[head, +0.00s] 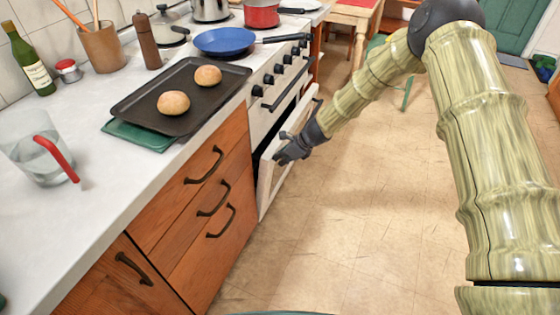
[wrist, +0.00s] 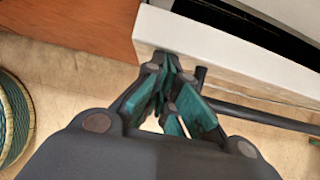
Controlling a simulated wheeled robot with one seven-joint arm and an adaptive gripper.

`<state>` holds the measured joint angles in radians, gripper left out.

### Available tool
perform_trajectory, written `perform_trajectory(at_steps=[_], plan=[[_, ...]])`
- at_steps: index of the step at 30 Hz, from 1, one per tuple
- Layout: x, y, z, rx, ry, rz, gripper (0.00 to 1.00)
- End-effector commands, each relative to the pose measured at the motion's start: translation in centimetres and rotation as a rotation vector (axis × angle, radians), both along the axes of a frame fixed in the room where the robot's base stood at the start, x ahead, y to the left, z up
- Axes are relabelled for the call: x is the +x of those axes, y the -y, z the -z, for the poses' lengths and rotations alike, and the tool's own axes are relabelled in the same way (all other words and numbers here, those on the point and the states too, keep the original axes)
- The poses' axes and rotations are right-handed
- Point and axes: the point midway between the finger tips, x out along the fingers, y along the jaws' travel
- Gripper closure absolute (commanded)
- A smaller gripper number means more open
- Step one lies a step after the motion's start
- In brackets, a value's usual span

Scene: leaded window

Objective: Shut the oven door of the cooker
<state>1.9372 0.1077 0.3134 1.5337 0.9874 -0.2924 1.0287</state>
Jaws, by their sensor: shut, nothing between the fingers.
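The cooker (head: 262,110) is white with a row of black knobs and stands past the wooden drawers. Its oven door (head: 268,178) is partly open, tilted out from the cooker front at the top. My gripper (head: 283,157) is shut and empty at the upper part of the door, close to its near side edge. In the wrist view my gripper (wrist: 172,75) has its fingers together near the white door edge (wrist: 205,45). A dark bar, seemingly the door handle (wrist: 255,115), runs right of the fingers. Whether the fingers touch the door I cannot tell.
A blue pan (head: 222,41) and pots stand on the hob. A baking tray (head: 150,108) with two buns, a glass jug (head: 35,150) and a bottle (head: 28,65) are on the counter. The tiled floor (head: 350,230) beside the cooker is clear.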

Motion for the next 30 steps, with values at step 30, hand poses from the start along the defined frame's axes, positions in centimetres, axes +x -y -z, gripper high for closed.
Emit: perform_trajectory(at_steps=[30], plan=[[-0.1,2.2,-0.2,0.0,-0.001,0.015,1.0]])
